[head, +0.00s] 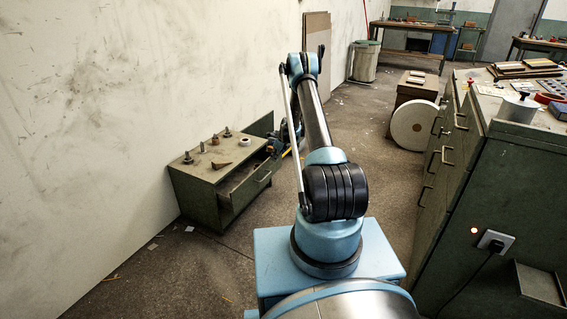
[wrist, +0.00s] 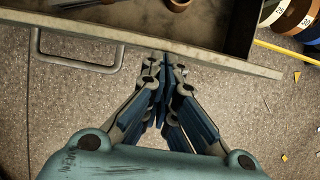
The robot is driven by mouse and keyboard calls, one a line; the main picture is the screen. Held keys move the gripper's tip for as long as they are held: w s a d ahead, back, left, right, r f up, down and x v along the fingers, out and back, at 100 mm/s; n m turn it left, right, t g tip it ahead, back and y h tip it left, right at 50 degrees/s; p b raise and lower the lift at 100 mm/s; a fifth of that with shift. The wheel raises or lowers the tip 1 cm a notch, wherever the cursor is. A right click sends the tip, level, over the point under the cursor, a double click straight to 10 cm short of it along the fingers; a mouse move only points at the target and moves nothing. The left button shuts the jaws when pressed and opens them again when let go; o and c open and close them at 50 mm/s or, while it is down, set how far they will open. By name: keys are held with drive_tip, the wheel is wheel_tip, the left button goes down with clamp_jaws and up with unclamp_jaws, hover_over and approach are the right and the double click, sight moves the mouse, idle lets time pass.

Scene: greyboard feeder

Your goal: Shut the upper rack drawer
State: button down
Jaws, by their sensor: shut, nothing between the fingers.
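The low green rack (head: 196,188) stands against the left wall in the head view. Its upper drawer (head: 250,187) is pulled out, with its inside showing behind the front panel. In the wrist view the drawer's front panel (wrist: 232,66) crosses the top of the picture at a slant, with its bar handle (wrist: 80,66) on the left. My gripper (wrist: 165,63) is shut and empty, its fingertips at the front panel, right of the handle. I cannot tell whether they touch it. In the head view my gripper is partly hidden behind my arm.
Several pegs, a brown wedge (head: 221,165) and a white ring (head: 246,142) sit on the rack top. Coloured rolls (wrist: 295,18) lie right of the drawer in the wrist view. A green cabinet bench (head: 450,190) stands on the right. The floor before the rack is mostly clear.

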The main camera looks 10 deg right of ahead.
drive_tip(key=w+a, duration=0.3)
drive_tip(key=a, duration=0.2)
drive_tip(key=shift+w, duration=0.35)
